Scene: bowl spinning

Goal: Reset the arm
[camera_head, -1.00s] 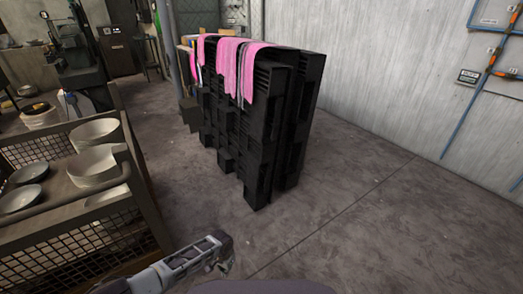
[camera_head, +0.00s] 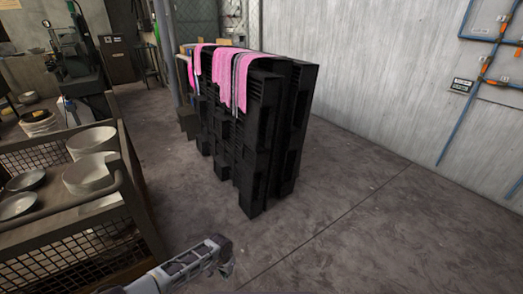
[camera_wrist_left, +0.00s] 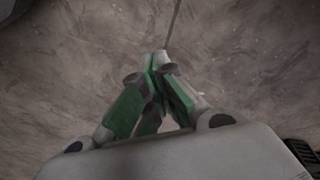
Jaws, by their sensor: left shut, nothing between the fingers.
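My left arm comes in from the bottom left of the head view. Its gripper (camera_head: 228,268) points to the right and down over the bare floor, in front of the black pallets. In the left wrist view the left gripper (camera_wrist_left: 160,68) has its green and grey fingers closed together at the tips. Nothing is held between them, and only concrete floor (camera_wrist_left: 70,50) lies beyond. My right gripper is not in either view.
A wire-mesh crate (camera_head: 75,245) with white bowls (camera_head: 90,174) and plates stands at the left. Black pallets (camera_head: 255,150) stand upright in the middle, draped with pink towels (camera_head: 232,70). The floor (camera_head: 340,230) at the right is clear up to the wall (camera_head: 390,60).

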